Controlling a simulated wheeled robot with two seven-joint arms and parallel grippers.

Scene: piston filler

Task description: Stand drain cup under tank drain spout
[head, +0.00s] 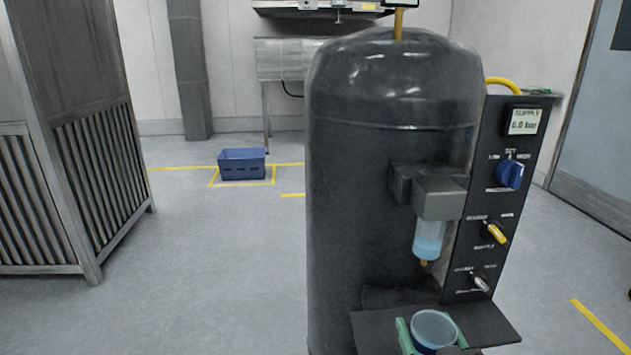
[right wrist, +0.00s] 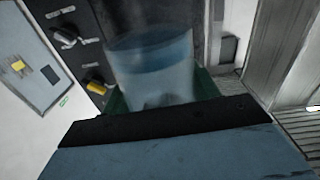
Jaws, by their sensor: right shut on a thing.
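A clear cup with a blue rim (head: 433,329) is at the bottom of the head view, in front of the dark shelf (head: 490,327) on the tank. My right gripper (head: 430,335) has its green fingers on both sides of the cup and is shut on it. The cup looks upright in the head view; its base is hidden. The right wrist view shows the cup (right wrist: 152,70) between the green fingers. A brass tip (head: 424,263) hangs under a clear bowl with blue liquid (head: 429,240), above the cup in the picture. I cannot tell whether it is the drain spout. My left gripper is out of view.
The black tank (head: 365,150) fills the middle. Its control panel (head: 500,200) with a blue knob and levers stands to the right. A slatted cabinet (head: 70,150) is at left and a blue crate (head: 241,164) lies on the floor behind. Floor left of the tank is clear.

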